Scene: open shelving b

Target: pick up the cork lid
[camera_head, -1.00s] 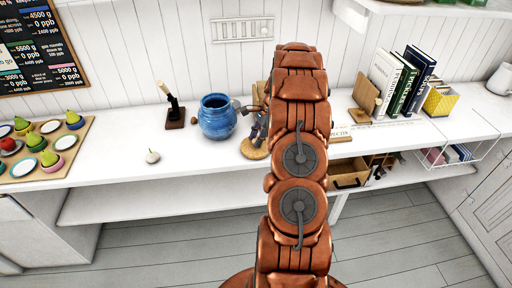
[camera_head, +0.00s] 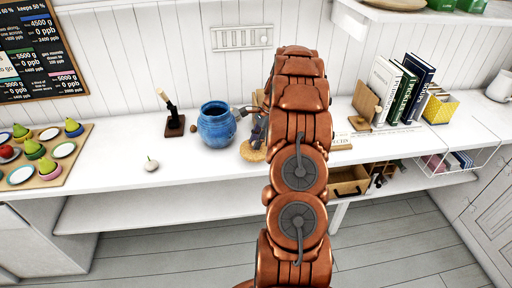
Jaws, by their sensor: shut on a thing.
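The cork lid (camera_head: 252,153) is a round, flat tan disc right of the blue pot, above or at the white counter. Its right part is hidden behind my arm. My gripper (camera_head: 256,136) is at the lid's upper side, partly covered by my copper-coloured arm. It is shut on the cork lid, though the fingertips' contact is hard to see. I cannot tell how large any gap under the lid is.
The blue pot (camera_head: 217,125) stands close to the left of my gripper. A white bulb (camera_head: 151,164) lies farther left, with a dark-based stand (camera_head: 174,124) behind. Books (camera_head: 405,92) and a wooden holder (camera_head: 365,104) stand right. Bare counter (camera_head: 110,150) lies left.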

